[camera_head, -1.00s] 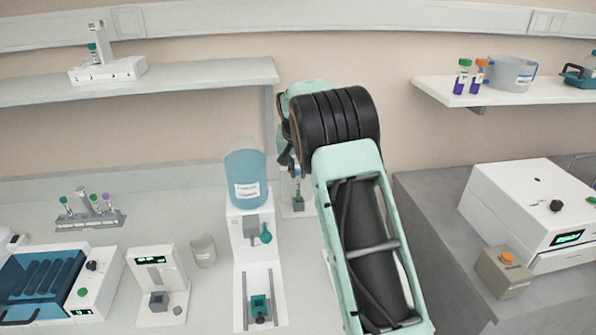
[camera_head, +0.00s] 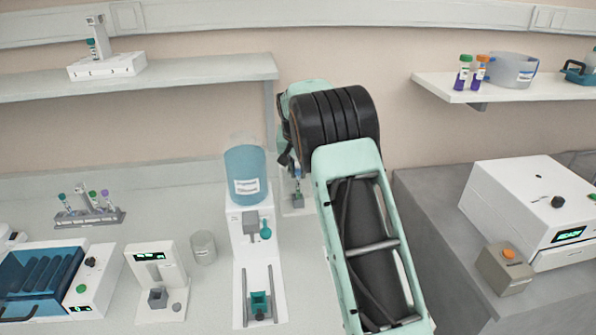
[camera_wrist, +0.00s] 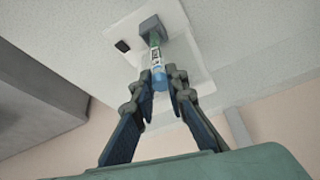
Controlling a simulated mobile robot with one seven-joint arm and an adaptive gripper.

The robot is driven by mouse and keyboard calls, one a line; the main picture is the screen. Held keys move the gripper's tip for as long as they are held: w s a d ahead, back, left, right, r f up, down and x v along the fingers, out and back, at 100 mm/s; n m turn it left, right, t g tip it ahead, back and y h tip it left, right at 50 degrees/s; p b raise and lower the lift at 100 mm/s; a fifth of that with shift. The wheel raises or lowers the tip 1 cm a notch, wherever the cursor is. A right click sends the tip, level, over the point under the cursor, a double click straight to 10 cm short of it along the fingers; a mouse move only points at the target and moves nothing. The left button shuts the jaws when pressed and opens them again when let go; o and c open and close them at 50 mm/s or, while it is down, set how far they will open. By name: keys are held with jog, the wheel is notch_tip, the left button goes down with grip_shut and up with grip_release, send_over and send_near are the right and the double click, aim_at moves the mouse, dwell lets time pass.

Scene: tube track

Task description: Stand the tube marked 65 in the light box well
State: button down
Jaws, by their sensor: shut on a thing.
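My gripper (camera_wrist: 168,82) is shut on a slim tube (camera_wrist: 156,58) with a blue end between the fingertips and a green part farther out. Its marking is too small to read. The tube's far end meets the grey block-shaped well (camera_wrist: 152,28) on a white plate; I cannot tell whether it is inside or just in front of the opening. In the head view the grey well (camera_head: 297,201) stands behind the dispenser, beside my arm. My arm hides much of that area, and the gripper there is small and partly covered.
A dispenser with a blue bottle (camera_head: 247,175) stands close left of my arm. A small display unit (camera_head: 155,270), a beaker (camera_head: 202,247) and a tube rack (camera_head: 88,216) are farther left. A white machine (camera_head: 535,210) stands on the right bench.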

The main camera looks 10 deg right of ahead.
jog(key=shift+f, duration=0.2)
jog(key=shift+f+b, duration=0.4)
jog(key=shift+f, duration=0.05)
jog(key=c, duration=1.8)
grip_release()
jog(key=shift+c, duration=0.2)
jog(key=v, duration=1.2)
